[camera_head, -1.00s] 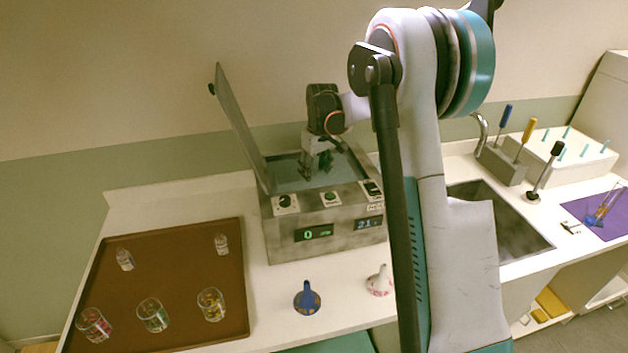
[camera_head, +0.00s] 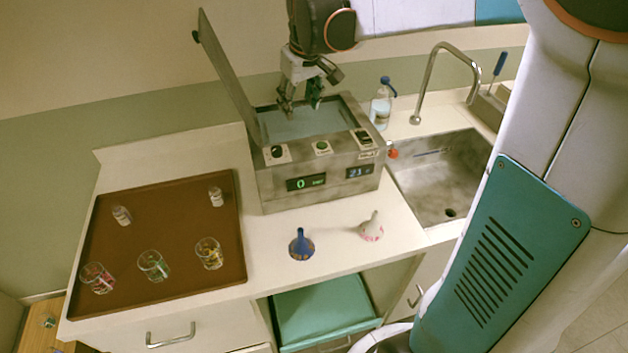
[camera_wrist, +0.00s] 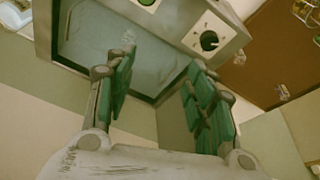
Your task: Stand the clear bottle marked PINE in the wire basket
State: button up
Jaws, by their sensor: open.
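My gripper (camera_head: 300,102) is open above the open-lidded bath (camera_head: 268,178), with nothing seen between its fingers. The wrist view shows the green-padded fingers of my gripper (camera_wrist: 160,92) spread apart over the bath's basin (camera_wrist: 120,50). Two small clear bottles stand on the brown tray (camera_head: 180,225) at the left: a left bottle (camera_head: 122,216) and a right bottle (camera_head: 215,197). Their marks are too small to read, so I cannot tell which is PINE. A small clear item (camera_wrist: 283,93) shows on the tray in the wrist view. I cannot make out a wire basket.
Three glass beakers stand along the tray's front: left (camera_head: 97,278), middle (camera_head: 153,266), right (camera_head: 209,254). A blue funnel (camera_head: 301,246) and a white funnel (camera_head: 371,229) stand before the bath. The raised lid (camera_head: 228,85) is at its left. A wash bottle (camera_head: 381,103) stands near the sink (camera_head: 440,185).

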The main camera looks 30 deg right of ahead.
jog(key=s+a+t, duration=0.2)
jog(key=s+a, duration=0.2)
jog(key=s, duration=0.8)
jog(key=s+a+f+m+t, duration=0.1)
jog(key=s+a, duration=0.3)
jog(key=s, duration=0.8)
jog(key=shift+a+f+t, duration=0.25)
jog(key=shift+t, duration=0.25)
